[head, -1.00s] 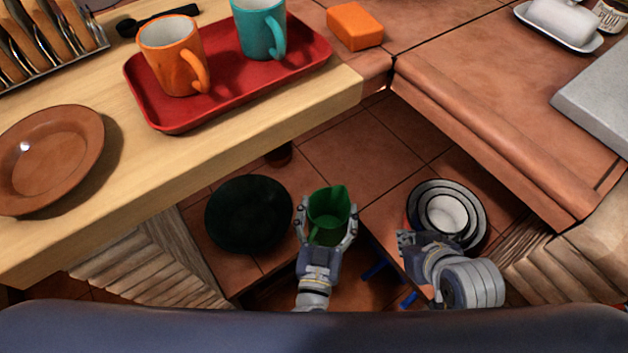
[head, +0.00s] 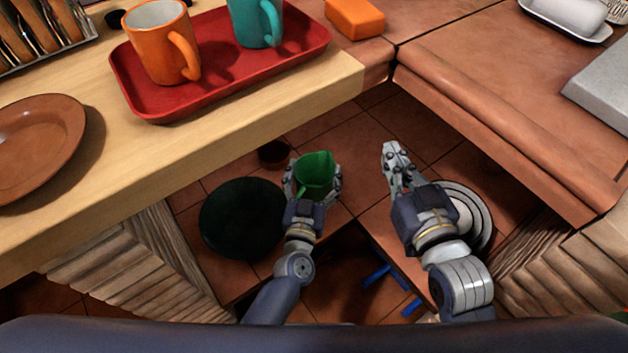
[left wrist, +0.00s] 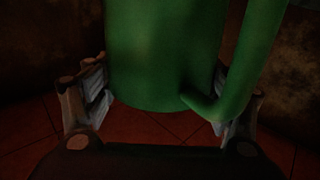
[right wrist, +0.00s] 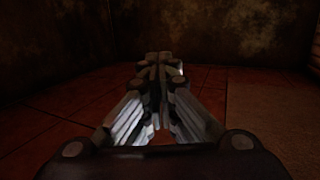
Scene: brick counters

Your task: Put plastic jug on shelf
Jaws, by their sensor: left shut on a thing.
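The green plastic jug (head: 316,170) is between the fingers of my left gripper (head: 312,183), over the tiled shelf (head: 352,140) below the counters. In the left wrist view the jug (left wrist: 160,50) fills the space between the fingers, its handle toward the right finger. I cannot tell whether its base touches the tiles. My right gripper (head: 394,152) is empty, right of the jug and above the shelf. In the right wrist view its fingers (right wrist: 160,70) meet at the tips.
A dark round plate or bowl (head: 240,222) lies left of the jug. A small dark cup (head: 273,154) stands behind it. Stacked white dishes (head: 478,215) are partly hidden by my right arm. The wooden counter (head: 230,130) and brick counter (head: 500,130) overhang the shelf.

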